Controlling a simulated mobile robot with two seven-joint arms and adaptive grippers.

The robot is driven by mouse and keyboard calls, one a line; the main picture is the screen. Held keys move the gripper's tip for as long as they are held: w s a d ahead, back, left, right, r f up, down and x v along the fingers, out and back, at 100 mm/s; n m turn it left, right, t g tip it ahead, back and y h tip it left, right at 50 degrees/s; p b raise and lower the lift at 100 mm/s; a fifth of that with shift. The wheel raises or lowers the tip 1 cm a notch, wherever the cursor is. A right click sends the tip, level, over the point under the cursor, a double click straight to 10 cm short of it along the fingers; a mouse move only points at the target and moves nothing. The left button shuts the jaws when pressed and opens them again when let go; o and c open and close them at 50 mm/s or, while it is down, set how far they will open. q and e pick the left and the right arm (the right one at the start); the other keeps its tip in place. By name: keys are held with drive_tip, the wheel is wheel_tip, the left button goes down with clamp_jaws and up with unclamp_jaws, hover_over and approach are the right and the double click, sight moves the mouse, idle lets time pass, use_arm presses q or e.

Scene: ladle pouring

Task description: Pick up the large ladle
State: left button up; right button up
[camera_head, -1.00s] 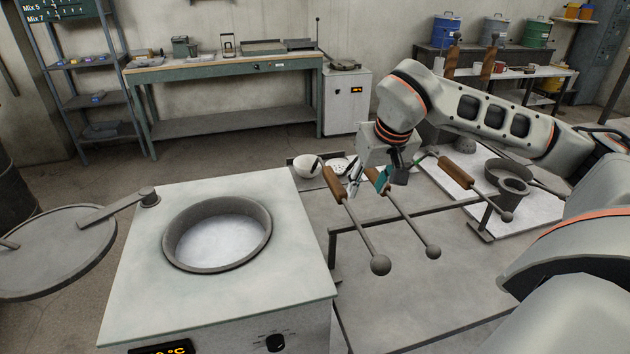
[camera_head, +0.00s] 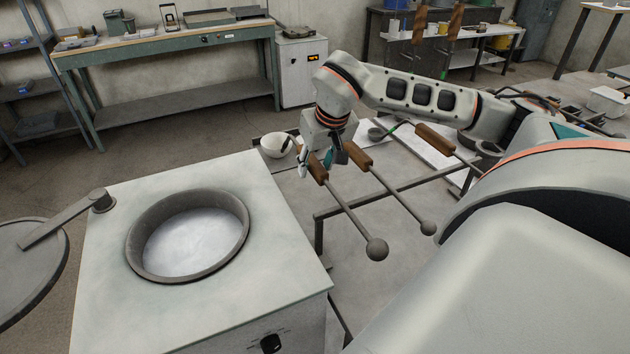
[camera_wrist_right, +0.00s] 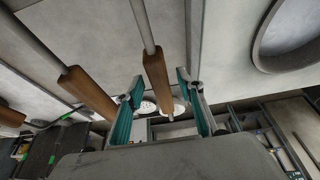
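Three ladles with brown wooden handles and thin grey rods lie side by side on a metal rack. The large ladle (camera_head: 347,210) is the one closest to the furnace, with the biggest round end. Its handle also shows in the right wrist view (camera_wrist_right: 157,80), where its round end is out of frame. A smaller ladle (camera_head: 398,199) lies to its right. My right gripper (camera_head: 319,160) is open at the large ladle's handle. In the right wrist view its teal-lined fingers (camera_wrist_right: 162,103) stand on either side of that handle, with gaps. My left gripper is not in view.
The rack (camera_head: 385,193) stands over a grey table. The furnace (camera_head: 110,290) with a round open crucible (camera_head: 137,270) stands left. A white bowl (camera_head: 276,146) sits beyond the gripper.

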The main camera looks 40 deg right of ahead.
drive_tip(key=shift+w+f, duration=0.2)
drive_tip(key=shift+f, duration=0.15)
clamp_jaws()
drive_tip(key=shift+d+r, duration=0.1)
drive_tip(key=shift+r, duration=0.05)
drive_tip(key=shift+w+r, duration=0.1)
drive_tip(key=shift+r, duration=0.4)
wheel_tip(320, 180, up, 19)
drive_tip(key=p, duration=0.5)
